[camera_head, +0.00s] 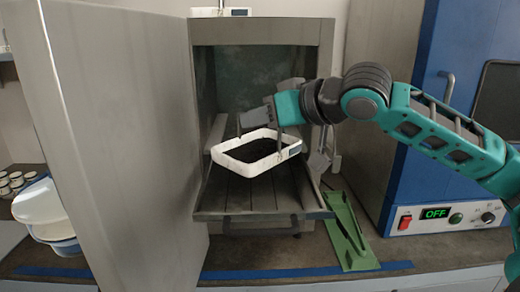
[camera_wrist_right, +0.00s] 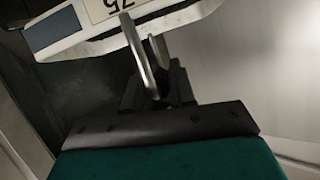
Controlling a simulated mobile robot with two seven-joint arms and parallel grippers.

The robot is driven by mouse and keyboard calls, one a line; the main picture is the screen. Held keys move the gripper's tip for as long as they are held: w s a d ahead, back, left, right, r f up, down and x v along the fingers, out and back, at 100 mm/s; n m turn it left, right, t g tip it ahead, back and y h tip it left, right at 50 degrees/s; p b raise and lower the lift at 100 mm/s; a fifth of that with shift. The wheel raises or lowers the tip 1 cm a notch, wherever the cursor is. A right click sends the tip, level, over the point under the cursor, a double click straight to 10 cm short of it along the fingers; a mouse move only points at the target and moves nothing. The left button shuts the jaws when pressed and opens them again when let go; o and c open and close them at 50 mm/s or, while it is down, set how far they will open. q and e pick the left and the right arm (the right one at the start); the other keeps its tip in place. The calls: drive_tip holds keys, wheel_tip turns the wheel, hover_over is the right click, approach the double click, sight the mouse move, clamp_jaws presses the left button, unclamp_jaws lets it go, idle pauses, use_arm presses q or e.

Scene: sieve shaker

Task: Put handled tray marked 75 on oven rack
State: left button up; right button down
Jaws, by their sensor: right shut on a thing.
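The white handled tray (camera_head: 226,160) holds dark material and is over the oven rack (camera_head: 250,200), a slatted grey shelf in the open oven. The tray looks slightly tilted. I cannot tell whether its underside touches the rack. My left gripper is not in view.
The open oven door (camera_head: 120,130) stands to the left. A green stand (camera_head: 350,235) lies on the counter right of the rack. A blue device (camera_head: 440,190) reading OFF is at the right. White bowls (camera_head: 42,205) and small cups (camera_head: 18,182) are at the far left.

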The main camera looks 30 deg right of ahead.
sight(251, 152)
drive_tip(key=shift+f, duration=3.1)
drive_tip(key=shift+f, duration=0.2)
drive_tip(key=c, duration=1.3)
unclamp_jaws()
drive_tip(key=o, duration=0.4)
drive_tip(key=shift+c, duration=0.2)
drive_tip(key=shift+r, duration=0.1)
